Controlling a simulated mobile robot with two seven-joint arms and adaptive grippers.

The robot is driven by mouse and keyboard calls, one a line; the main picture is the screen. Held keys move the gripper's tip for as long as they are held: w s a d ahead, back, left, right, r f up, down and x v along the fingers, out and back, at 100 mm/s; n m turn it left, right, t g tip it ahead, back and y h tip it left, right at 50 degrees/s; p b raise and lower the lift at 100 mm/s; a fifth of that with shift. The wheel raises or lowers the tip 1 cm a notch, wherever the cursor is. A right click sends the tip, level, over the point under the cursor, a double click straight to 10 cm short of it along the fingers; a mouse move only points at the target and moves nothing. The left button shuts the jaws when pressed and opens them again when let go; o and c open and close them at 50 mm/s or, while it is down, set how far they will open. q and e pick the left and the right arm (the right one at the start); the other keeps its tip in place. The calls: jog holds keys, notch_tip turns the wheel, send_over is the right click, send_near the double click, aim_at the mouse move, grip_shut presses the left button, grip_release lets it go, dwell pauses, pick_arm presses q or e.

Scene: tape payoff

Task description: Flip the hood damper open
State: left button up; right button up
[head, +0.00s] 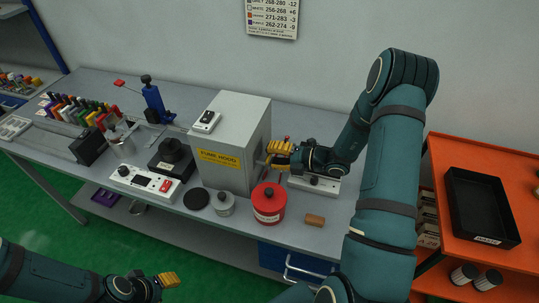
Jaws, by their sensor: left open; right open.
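The fume hood (258,128) is a grey box with a yellow label on its front, standing on the bench. A small white unit with a dark knob or switch (207,121) sits on its top. My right gripper (275,152) is open, its yellow fingers close beside the hood's right side. A thin light part (260,163) shows between the hood and the fingers; it may be the damper handle, but the fingers partly cover that area and I cannot tell its position or any contact. My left gripper (172,280) is open and empty, low in front of the bench.
A white control box (145,184) and a black heater (171,165) are left. An orange cart (465,150) with a black tray stands right.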

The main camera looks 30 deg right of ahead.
jog(key=shift+w+a+f, duration=0.15)
jog(key=shift+w+a, duration=0.35)
jog(key=shift+c, duration=0.4)
grip_shut()
